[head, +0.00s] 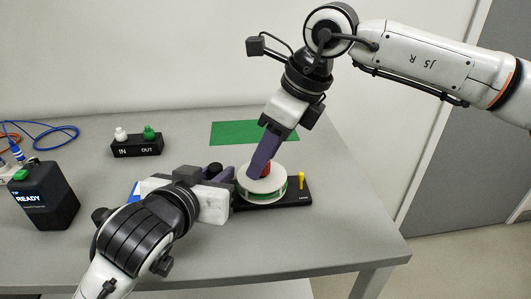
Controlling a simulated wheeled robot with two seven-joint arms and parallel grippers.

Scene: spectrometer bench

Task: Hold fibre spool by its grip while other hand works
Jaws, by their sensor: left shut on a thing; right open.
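The fibre spool (264,195), white with a green band, sits on a black base (297,193) with a yellow peg (301,180). A red part (267,170) shows at its top centre, partly covered by a finger of my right gripper. My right gripper (256,167) is open and reaches down to the spool's top from above. Whether it touches the red part cannot be told. My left gripper (228,190) is at the left side of the spool and base, shut on what seems to be the spool's grip. Its fingertips and the grip are mostly hidden.
A black box marked IN and OUT (137,150) carries a white and a green cap. A black device reading READY (45,198) stands at left near blue cable (50,133). A green mat (225,133) lies behind the spool. The table's right side is clear.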

